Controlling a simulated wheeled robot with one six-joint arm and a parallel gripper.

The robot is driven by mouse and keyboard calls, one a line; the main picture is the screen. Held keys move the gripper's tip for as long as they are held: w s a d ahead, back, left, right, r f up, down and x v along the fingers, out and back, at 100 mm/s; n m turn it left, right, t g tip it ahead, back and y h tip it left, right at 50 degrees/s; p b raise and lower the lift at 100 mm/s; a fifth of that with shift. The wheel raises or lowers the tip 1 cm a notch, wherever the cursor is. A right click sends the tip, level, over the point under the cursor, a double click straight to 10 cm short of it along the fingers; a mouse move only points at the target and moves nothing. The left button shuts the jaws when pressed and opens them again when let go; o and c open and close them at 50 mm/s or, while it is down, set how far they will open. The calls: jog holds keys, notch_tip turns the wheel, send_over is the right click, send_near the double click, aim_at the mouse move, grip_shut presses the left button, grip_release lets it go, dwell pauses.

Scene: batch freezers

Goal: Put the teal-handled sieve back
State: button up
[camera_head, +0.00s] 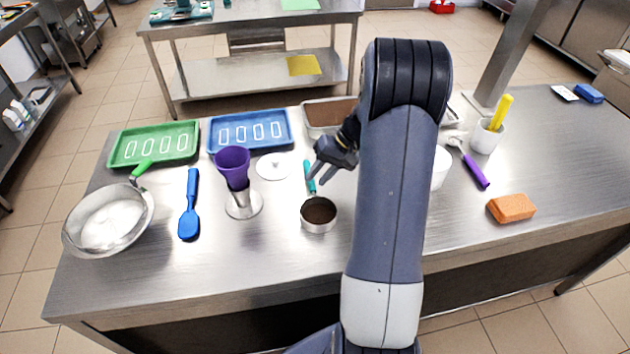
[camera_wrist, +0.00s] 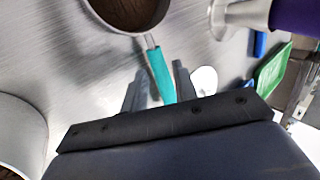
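The teal-handled sieve (camera_head: 318,216) is on the steel table in front of the arm, with a round metal rim and a dark brown inside. Its teal handle (camera_head: 309,178) points away toward the back of the table. In the wrist view the bowl (camera_wrist: 130,12) is cut off at the top, and the handle (camera_wrist: 159,75) runs down between the fingers. My gripper (camera_head: 315,176) is low over the handle. In the wrist view my gripper (camera_wrist: 158,85) is open, one finger on each side of the handle, with gaps visible.
Green (camera_head: 115,155) and blue (camera_head: 215,137) trays and a white lid (camera_head: 272,166) lie behind. An orange sponge (camera_head: 512,208) is right.

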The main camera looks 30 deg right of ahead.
jog(key=b+v, duration=0.1)
jog(key=v, duration=0.8)
jog(key=shift+d+r, duration=0.2)
jog(key=shift+r, duration=0.05)
jog(key=shift+s+d, duration=0.1)
